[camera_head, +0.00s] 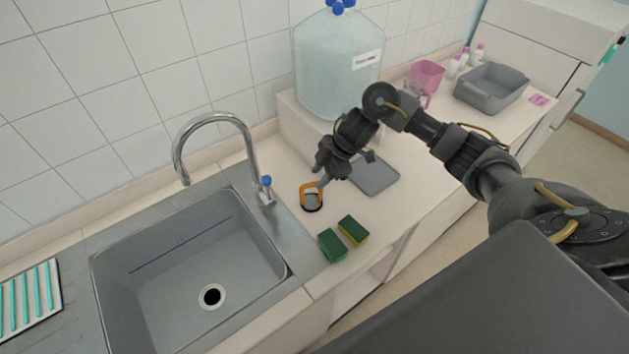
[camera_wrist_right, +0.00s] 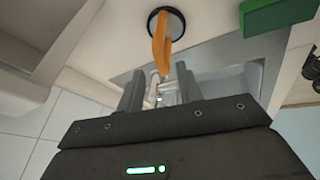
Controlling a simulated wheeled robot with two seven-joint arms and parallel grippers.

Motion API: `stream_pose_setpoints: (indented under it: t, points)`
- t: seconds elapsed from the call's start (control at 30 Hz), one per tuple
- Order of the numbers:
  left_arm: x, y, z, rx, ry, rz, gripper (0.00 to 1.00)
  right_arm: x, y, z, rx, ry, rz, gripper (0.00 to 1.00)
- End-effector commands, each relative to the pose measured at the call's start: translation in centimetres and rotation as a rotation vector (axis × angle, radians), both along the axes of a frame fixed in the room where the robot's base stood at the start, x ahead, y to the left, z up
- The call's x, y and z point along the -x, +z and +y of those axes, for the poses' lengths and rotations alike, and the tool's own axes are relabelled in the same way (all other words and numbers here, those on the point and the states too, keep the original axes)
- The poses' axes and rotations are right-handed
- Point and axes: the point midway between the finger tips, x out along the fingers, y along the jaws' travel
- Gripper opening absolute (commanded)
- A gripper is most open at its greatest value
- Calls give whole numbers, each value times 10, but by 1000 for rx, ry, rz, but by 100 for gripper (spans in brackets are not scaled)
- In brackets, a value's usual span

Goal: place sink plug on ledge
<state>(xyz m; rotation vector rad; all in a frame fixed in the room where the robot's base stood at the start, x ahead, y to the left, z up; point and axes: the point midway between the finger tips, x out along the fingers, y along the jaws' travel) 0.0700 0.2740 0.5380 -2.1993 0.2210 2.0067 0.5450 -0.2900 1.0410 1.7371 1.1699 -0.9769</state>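The sink plug (camera_head: 312,206), a dark disc with an orange loop handle, rests on the pale worktop to the right of the sink (camera_head: 190,265). In the right wrist view the plug's orange handle (camera_wrist_right: 161,45) reaches from the dark disc toward the space between the fingertips. My right gripper (camera_head: 321,180) is low over the plug, at the top of the handle. In the wrist view its fingers (camera_wrist_right: 158,85) stand apart with a clear gap, and neither is seen pressing on the handle. My left gripper is not in view.
Two green sponges (camera_head: 332,246) lie in front of the plug, near the worktop edge. A chrome tap (camera_head: 248,150) stands at the sink's back right. A grey flat tray (camera_head: 375,178) and a large water container (camera_head: 336,70) are behind the gripper.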

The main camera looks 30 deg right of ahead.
Motion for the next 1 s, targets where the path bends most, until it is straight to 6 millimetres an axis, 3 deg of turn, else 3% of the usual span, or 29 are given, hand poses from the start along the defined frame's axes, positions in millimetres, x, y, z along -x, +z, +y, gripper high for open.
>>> stream_pose_setpoints:
  t: [0.1,0.33,1.0]
  points:
    - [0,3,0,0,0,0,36,6,25,-10,4,1,-4,36]
    - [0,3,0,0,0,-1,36,16,55,-20,1,2,0,36]
    - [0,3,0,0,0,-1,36,19,62,-22,-1,0,3,36]
